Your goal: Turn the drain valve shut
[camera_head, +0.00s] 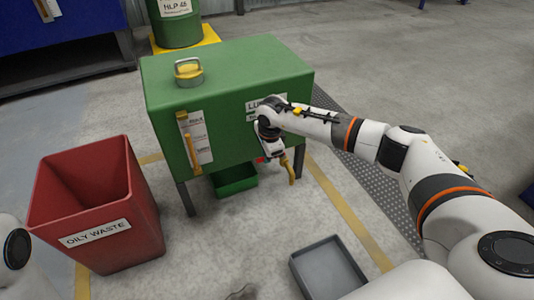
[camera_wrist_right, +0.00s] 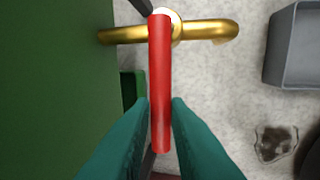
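The drain valve is a brass pipe (camera_wrist_right: 212,29) with a red lever handle (camera_wrist_right: 160,85). In the right wrist view the handle lies crosswise to the pipe. In the head view the brass spout (camera_head: 290,172) hangs at the green tank's front, with a bit of red handle (camera_head: 261,160) beside it. My right gripper (camera_wrist_right: 161,104) has its teal fingers on both sides of the handle's free half, seemingly touching it. In the head view my right wrist hides most of the valve. My left gripper is out of view.
The green tank (camera_head: 225,70) stands on legs, with a green drip tray (camera_head: 235,182) below. A red oily waste bin (camera_head: 105,215) stands at left. A grey tray (camera_head: 328,268) lies on the floor in front. A dark stain (camera_wrist_right: 274,142) marks the floor.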

